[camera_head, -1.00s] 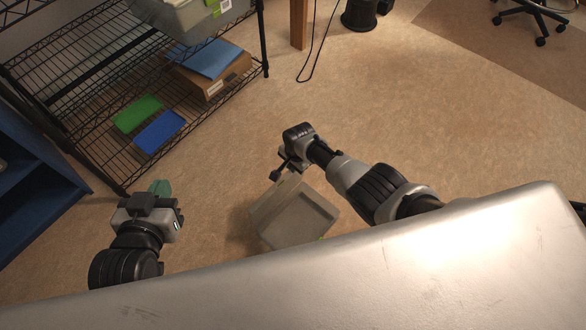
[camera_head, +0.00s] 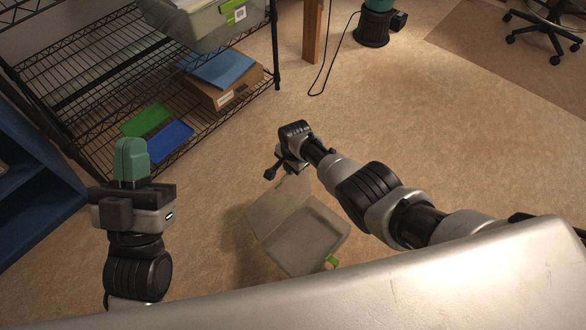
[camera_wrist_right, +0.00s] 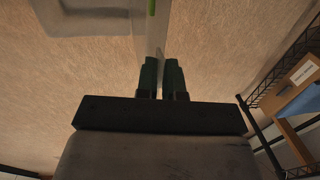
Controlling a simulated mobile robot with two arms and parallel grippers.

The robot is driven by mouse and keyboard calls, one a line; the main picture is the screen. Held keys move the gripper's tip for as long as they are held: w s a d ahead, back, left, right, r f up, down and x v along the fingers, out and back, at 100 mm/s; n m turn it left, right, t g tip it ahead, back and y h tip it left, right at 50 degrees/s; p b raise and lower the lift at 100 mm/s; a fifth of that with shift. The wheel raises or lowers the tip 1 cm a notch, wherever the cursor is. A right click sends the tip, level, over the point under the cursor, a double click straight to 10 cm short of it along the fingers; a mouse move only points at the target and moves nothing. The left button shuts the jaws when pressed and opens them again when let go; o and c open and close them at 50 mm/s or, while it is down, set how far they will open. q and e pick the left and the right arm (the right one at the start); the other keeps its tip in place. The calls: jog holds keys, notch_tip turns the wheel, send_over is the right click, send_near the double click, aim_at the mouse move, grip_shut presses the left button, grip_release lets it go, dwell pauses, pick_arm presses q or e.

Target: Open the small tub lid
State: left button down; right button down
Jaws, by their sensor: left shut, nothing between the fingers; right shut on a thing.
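The small tub (camera_head: 308,243) is a translucent grey box on the floor, with a green latch (camera_head: 331,262) on its near right side. Its lid (camera_head: 272,212) is swung up on the left side, so the inside shows. My right gripper (camera_head: 280,168) is at the lid's upper edge. In the right wrist view my right gripper's dark green fingers (camera_wrist_right: 163,80) are shut on the thin lid (camera_wrist_right: 150,35), seen edge-on; part of the tub (camera_wrist_right: 85,14) shows at upper left. My left gripper (camera_head: 131,150) is shut, empty and away from the tub.
A black wire shelf (camera_head: 90,80) at upper left holds a larger bin (camera_head: 205,25), a cardboard box (camera_head: 235,90) and green and blue flat pieces. A blue shelf unit (camera_head: 35,190) is at the left edge. A silver surface (camera_head: 400,290) fills the bottom. The middle floor is clear.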

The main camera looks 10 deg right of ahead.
dwell(0.3)
jog(key=c, duration=1.3)
grip_release()
jog(key=shift+w, duration=0.1)
jog(key=shift+o, duration=0.2)
